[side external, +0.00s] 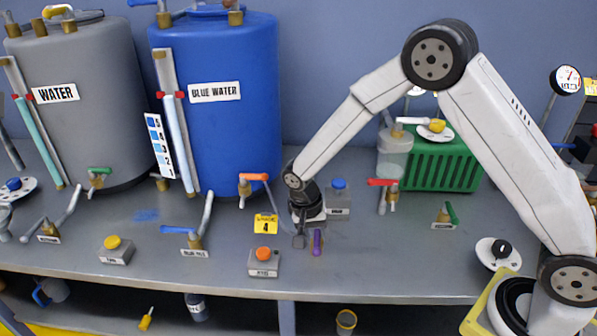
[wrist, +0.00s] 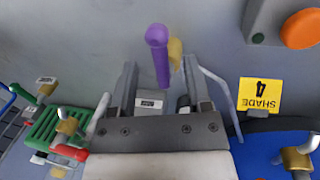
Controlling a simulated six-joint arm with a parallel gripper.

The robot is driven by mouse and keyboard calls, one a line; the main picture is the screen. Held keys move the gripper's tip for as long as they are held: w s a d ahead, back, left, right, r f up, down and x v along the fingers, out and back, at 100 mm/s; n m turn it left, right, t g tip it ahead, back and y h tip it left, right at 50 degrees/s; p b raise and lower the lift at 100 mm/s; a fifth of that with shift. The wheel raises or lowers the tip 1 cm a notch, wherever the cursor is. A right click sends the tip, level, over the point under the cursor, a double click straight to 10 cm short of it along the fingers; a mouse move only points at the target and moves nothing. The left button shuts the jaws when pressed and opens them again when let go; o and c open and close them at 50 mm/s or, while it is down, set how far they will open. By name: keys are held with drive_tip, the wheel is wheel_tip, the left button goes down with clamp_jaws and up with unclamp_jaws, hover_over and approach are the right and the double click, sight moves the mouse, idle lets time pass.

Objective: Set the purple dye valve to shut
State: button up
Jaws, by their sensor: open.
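The purple dye valve has a purple lever handle (side external: 317,242) and stands on the bench just right of my gripper (side external: 305,235) in the side view. In the wrist view the purple handle (wrist: 158,60) points toward the camera, its rounded end nearest, with a bit of brass body (wrist: 176,52) behind it. My gripper (wrist: 160,82) is open and empty, pointing down, with one finger on each side of the handle in the picture. I cannot tell whether either finger touches it. The valve's label and most of its body are hidden.
A yellow shade 4 card (side external: 265,223) and an orange button box (side external: 264,261) stand close by on the left. A blue button box (side external: 338,197) is just behind. The blue water tank (side external: 235,130) rises at back left. Bare bench (side external: 375,255) lies to the right.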

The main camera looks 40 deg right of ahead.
drive_tip(key=shift+s+d+f, duration=0.1)
drive_tip(key=shift+s+f, duration=0.05)
drive_tip(key=shift+f, duration=0.65)
clamp_jaws()
